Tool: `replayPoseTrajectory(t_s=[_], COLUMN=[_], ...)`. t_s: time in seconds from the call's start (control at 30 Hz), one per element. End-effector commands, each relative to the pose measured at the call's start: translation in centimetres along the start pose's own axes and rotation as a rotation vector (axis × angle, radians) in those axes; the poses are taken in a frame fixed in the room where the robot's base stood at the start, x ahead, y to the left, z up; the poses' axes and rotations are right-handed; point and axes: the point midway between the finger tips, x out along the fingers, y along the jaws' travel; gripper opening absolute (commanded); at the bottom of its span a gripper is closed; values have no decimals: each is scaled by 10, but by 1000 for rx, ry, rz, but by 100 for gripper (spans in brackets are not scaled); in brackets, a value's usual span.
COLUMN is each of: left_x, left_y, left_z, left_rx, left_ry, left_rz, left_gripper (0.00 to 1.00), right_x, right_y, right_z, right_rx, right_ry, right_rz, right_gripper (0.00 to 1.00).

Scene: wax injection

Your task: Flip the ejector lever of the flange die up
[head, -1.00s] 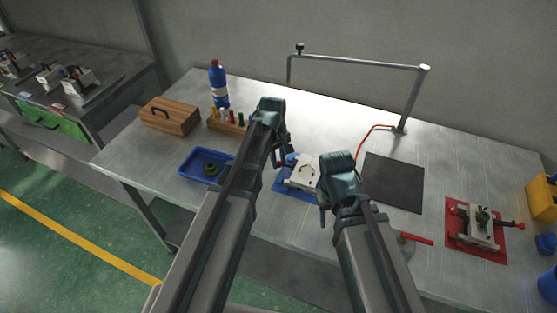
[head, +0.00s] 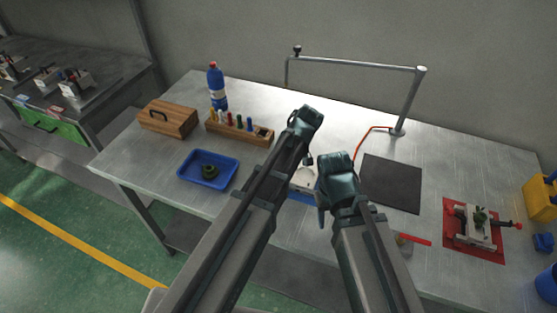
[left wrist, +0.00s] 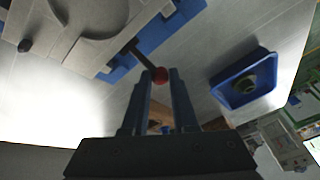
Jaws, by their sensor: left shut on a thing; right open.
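The die (head: 303,180) on the blue mat (head: 302,196) is mostly hidden behind my arms in the head view. In the left wrist view the grey die (left wrist: 95,30) shows close up, with a dark lever (left wrist: 143,58) sticking out from its side and ending in a red knob (left wrist: 160,75). My left gripper (head: 307,160) is at the die; in the left wrist view its fingers (left wrist: 160,84) are shut on the red knob. My right gripper (head: 322,208) is open and empty, just right of the die.
A blue tray (head: 185,176) with a dark green ring, a wooden rack (head: 240,132) and a wooden box (head: 168,118) stand to the left. A dark mat (head: 392,184) and another die on a red mat (head: 455,240) lie to the right. A metal rail (head: 355,63) stands behind.

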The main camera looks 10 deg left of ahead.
Motion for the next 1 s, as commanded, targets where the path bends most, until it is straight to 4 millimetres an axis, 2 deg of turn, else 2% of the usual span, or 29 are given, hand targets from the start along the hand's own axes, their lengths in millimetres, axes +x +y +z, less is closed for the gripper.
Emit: replayPoseTrajectory(t_s=[0.67, 0.7, 0.8, 0.83, 1.0], left_x=[-4, -4, -4, -4, -4], left_y=[1, 1, 1, 1, 1], left_z=[1, 1, 1, 1, 1], left_rx=[6, 6, 5, 5, 5], left_ry=[50, 50, 50, 50, 50], left_rz=[-37, -37, -37, -37, -37], left_gripper=[0, 34, 52, 56, 56], right_x=[2, 2, 2, 2, 2], right_y=[0, 0, 0, 0, 0], right_z=[0, 0, 0, 0, 0], right_rx=[0, 0, 0, 0, 0], right_ry=[0, 0, 0, 0, 0], right_rz=[0, 0, 0, 0, 0], right_gripper=[50, 50, 50, 50, 50])
